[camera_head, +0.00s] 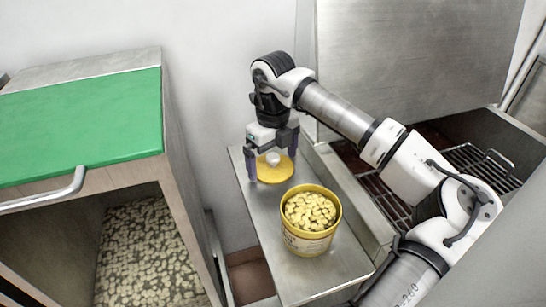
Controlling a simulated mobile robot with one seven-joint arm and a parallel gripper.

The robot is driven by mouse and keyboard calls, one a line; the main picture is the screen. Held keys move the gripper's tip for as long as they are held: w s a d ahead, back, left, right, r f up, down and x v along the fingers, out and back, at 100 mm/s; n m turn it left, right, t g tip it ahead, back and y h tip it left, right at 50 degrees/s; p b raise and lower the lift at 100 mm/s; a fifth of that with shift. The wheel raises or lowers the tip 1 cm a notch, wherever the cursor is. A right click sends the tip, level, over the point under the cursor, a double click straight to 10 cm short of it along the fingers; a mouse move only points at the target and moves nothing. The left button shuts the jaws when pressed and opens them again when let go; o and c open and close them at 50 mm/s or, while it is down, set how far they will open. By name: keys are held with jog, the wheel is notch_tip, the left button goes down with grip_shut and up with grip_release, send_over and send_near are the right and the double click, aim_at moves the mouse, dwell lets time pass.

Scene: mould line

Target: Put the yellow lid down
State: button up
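The yellow lid (275,176) is round, with a pale knob (273,159) on top. It is at the far end of the narrow metal shelf and looks flat on it; I cannot see any gap under it. My gripper (272,168) points down over the lid. Its two dark fingers are wide apart, one by the lid's left edge and one by its right edge, with the knob between them and clear of both. The fingers hide parts of the lid's edge.
A yellow-rimmed tub (299,241) full of pale pieces stands open on the metal shelf (319,281), nearer than the lid. A green-topped cabinet (80,120) is at left, pale pieces inside. A metal basin with wire racks (470,160) is at right, behind my arm.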

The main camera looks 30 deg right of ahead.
aim_at(274, 157)
jog(key=shift+r, duration=0.1)
notch_tip(274, 157, up, 12)
dwell(0.5)
jog(key=shift+s, duration=0.1)
dwell(0.4)
